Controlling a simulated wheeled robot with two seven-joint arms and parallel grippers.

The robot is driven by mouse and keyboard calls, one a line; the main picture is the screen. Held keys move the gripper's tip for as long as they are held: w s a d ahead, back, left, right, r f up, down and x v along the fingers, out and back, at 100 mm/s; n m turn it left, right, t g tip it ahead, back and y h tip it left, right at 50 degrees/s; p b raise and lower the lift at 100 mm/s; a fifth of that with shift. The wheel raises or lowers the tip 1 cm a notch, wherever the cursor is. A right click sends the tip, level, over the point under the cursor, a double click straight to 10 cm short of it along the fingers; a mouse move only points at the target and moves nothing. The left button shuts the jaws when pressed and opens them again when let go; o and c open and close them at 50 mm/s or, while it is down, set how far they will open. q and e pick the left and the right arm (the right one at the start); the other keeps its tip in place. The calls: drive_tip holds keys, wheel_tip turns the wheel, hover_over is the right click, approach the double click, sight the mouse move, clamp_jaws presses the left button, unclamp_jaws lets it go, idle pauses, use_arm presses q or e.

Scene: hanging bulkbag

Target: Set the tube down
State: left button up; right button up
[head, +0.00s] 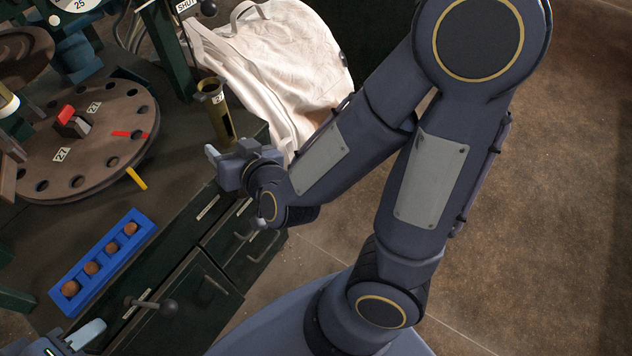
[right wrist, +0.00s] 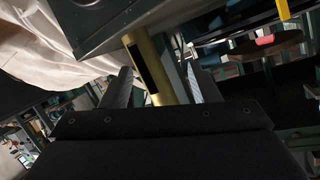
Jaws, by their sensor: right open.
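The tube (head: 218,112) is brass-coloured, with a white label marked 2 and a dark slot down its side. It appears upright at the edge of the dark green bench, below the white bag; its foot is partly hidden by my right gripper. My right gripper (head: 226,152) is open at the tube's lower part. In the right wrist view the tube (right wrist: 150,66) shows between the two spread fingers (right wrist: 160,88); I cannot tell whether either finger touches it. My left gripper (head: 80,338) is only partly in view at the bottom left, away from the tube.
A blue tray (head: 98,262) with several brown balls lies on the bench (head: 180,190). A round brown plate (head: 90,165) with holes and labels marked 27 is at the left. A white bag (head: 275,60) hangs behind the tube. Open floor is at the right.

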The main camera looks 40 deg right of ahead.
drive_tip(key=s+d+r+n+g+y, duration=0.1)
drive_tip(key=s+d+g, duration=0.3)
drive_tip(key=s, duration=0.5)
drive_tip(key=s+d+r+g+y, duration=0.1)
drive_tip(key=s+d+g+y, duration=0.1)
drive_tip(key=s, duration=0.7)
drive_tip(key=d+g, duration=0.1)
drive_tip(key=g, duration=0.1)
drive_tip(key=shift+d+n+g, duration=0.3)
drive_tip(key=shift+d+n, duration=0.05)
drive_tip(key=shift+n, duration=0.05)
drive_tip(key=shift+s, duration=0.1)
